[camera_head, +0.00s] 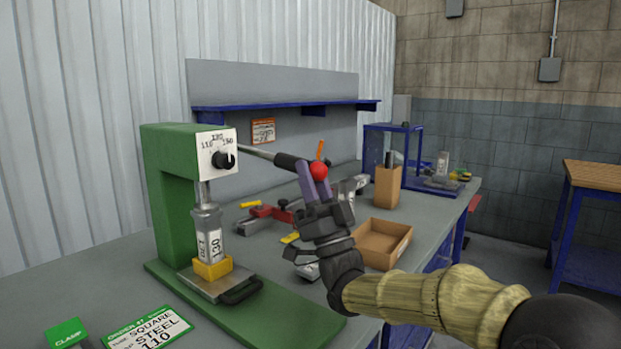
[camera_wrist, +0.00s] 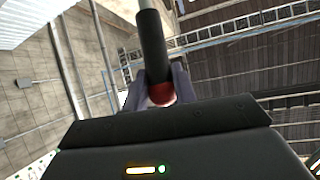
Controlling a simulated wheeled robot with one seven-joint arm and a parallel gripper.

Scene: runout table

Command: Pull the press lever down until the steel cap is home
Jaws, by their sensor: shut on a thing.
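The green press (camera_head: 170,190) stands on the bench at left. Its lever (camera_head: 258,153) reaches right from the press head, roughly level and slightly lower at its outer end, with a black grip and a red ball (camera_head: 319,170). My gripper (camera_head: 313,182) is shut on the lever's end by the ball. The wrist view shows the black grip (camera_wrist: 151,45) and red ball between my fingers (camera_wrist: 160,90). Under the ram, a grey bottle-like part (camera_head: 208,238) marked 130 stands upright in a yellow block (camera_head: 212,268). Its grey top touches or nearly touches the ram; I cannot tell if the cap is seated.
A dial (camera_head: 223,160) sits on the press head. An order card (camera_head: 148,330) reading SQUARE, STEEL, 110 and a green CLAMP box (camera_head: 68,335) lie in front. Red clamps (camera_head: 270,213), a cardboard tray (camera_head: 383,243) and a tan box (camera_head: 388,186) stand behind or beside my arm.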

